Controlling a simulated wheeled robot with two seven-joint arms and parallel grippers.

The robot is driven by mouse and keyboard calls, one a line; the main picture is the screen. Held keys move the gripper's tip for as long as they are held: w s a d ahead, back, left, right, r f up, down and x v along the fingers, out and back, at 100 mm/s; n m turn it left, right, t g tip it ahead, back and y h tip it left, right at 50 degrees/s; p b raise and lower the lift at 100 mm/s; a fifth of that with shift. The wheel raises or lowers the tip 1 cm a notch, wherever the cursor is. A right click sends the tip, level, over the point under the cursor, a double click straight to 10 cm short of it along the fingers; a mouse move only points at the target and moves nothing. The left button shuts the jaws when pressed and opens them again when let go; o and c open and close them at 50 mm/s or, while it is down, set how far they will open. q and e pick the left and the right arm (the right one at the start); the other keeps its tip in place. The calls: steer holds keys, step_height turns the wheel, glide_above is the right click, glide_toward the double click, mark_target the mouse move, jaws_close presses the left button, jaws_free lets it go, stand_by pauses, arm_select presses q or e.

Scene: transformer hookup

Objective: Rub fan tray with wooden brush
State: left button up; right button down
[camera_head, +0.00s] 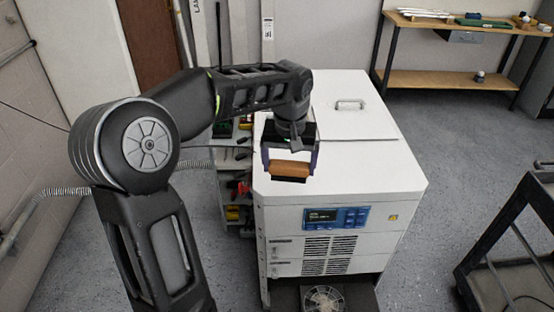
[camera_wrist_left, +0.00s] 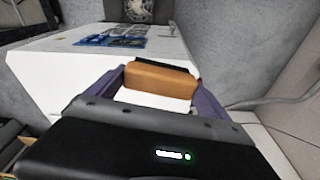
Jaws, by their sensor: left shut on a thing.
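The wooden brush (camera_head: 288,169) has an orange-brown wooden body with a dark strip along its lower edge. My left gripper (camera_head: 290,163) is shut on it, above the front left part of the white cabinet's top. The brush (camera_wrist_left: 160,79) also shows between the purple fingers of my left gripper (camera_wrist_left: 160,88) in the left wrist view. I cannot tell whether the brush touches the cabinet top. The fan tray (camera_head: 324,298) is at the cabinet's bottom front, with a round fan on it, cut by the picture's lower edge. My right gripper is not in view.
The white cabinet (camera_head: 390,180) has a blue panel (camera_head: 336,218) and vents on its front, and a handle on top. Shelves with tools (camera_head: 237,185) stand left of it. A dark cart (camera_head: 505,250) is at the right, with floor between. A workbench (camera_head: 465,78) stands behind.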

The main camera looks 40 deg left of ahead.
arm_select(q)
steer(key=w+d+f+m, duration=0.2)
steer(key=d+f+m, duration=0.1)
steer(key=d, duration=0.5)
steer(key=w+d+f+m+h, duration=0.1)
steer(key=w+d+f+m, duration=0.1)
steer(key=d+f, duration=0.4)
steer(key=d+m, duration=0.1)
steer(key=d, duration=0.2)
steer(key=shift+w, duration=0.3)
